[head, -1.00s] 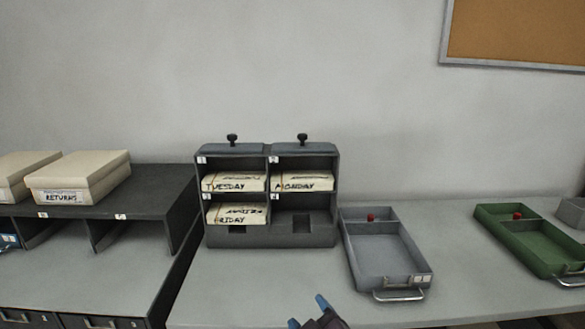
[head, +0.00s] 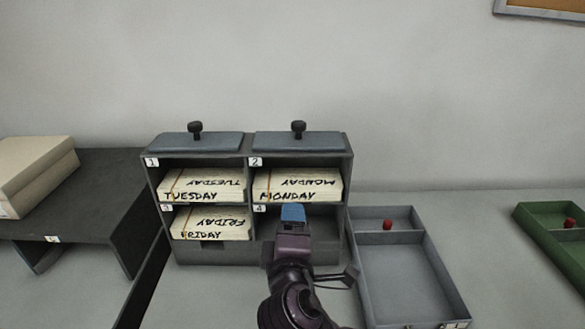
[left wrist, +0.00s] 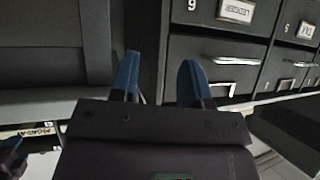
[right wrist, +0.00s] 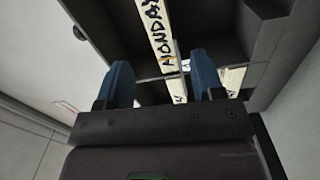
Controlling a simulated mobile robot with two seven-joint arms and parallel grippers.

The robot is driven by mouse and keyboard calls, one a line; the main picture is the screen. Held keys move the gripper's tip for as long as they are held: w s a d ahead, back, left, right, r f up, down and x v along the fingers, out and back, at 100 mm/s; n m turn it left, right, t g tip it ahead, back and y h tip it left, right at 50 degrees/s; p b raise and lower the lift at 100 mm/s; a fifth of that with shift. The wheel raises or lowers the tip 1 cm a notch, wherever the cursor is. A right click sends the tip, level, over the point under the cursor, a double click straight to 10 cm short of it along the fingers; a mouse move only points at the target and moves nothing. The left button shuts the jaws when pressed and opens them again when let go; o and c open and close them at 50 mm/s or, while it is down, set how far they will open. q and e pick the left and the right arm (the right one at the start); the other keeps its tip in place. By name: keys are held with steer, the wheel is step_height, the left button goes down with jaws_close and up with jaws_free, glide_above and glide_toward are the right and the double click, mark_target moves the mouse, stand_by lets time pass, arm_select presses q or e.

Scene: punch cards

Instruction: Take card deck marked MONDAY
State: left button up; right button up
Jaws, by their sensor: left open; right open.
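The MONDAY deck (head: 297,186) is a cream card stack with black lettering, lying in compartment 2, upper right of the dark grey rack (head: 345,190). My right gripper (head: 292,214) is open in front of the rack, just below the MONDAY deck, before compartment 4. In the right wrist view the deck's MONDAY face (right wrist: 160,38) shows beyond and between the open fingers (right wrist: 162,82), apart from them. My left gripper (left wrist: 157,80) is open and empty, facing dark drawers; it is not in the head view.
The TUESDAY deck (head: 205,186) fills compartment 1 and the FRIDAY deck (head: 210,223) compartment 3. Compartment 4 shows no deck. A grey tray (head: 400,275) stands right of the rack, a green tray (head: 550,235) farther right. A dark shelf unit (head: 95,190) is at left.

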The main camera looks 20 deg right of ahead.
mark_target(295, 196)
steer(key=shift+n, duration=0.3)
steer(key=x, duration=0.4)
steer(key=shift+d+f, duration=0.1)
steer(key=shift+d, duration=0.3)
steer(key=shift+w+d+p, duration=0.2)
steer(key=shift+w+p, duration=0.1)
steer(key=shift+w, duration=0.35)
steer(key=x, duration=0.3)
steer(key=shift+w+r, duration=0.2)
steer(key=shift+r, duration=0.05)
steer(key=shift+w+d, duration=0.2)
steer(key=shift+w, duration=0.4)
arm_select(q)
steer(key=shift+s+a+r, duration=0.15)
steer(key=shift+s+r, duration=0.25)
steer(key=shift+r, duration=0.1)
arm_select(e)
steer(key=shift+c, duration=0.2)
arm_select(q)
steer(key=shift+s+f, duration=0.1)
steer(key=shift+s, duration=0.15)
arm_select(e)
jaws_close()
